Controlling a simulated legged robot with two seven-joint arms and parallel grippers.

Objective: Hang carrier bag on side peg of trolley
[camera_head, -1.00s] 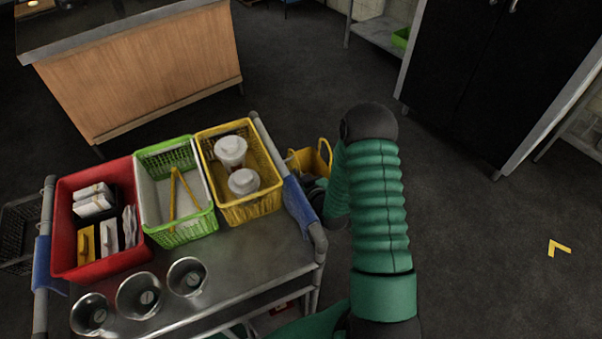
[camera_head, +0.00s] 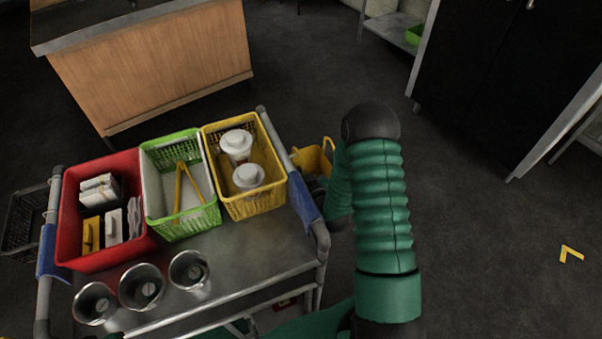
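The trolley (camera_head: 255,270) stands at lower left, with a grey tubular rail along each side. A yellow bag-like thing (camera_head: 313,161) with a raised handle shows just beyond the trolley's right rail (camera_head: 320,240). It is partly hidden by my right arm, and I cannot tell whether it touches the trolley. My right arm reaches forward along the trolley's right side and bends down beside the yellow thing. Its fingers are hidden behind the arm and rail, so their grip cannot be seen. I cannot make out a side peg. My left gripper is not in view.
On the trolley are red (camera_head: 105,258), green (camera_head: 185,226) and yellow (camera_head: 255,206) baskets and three metal cups (camera_head: 141,287). Blue cloths (camera_head: 304,200) hang on both rails. A wooden counter (camera_head: 160,70) stands behind, a black cabinet (camera_head: 490,80) at right.

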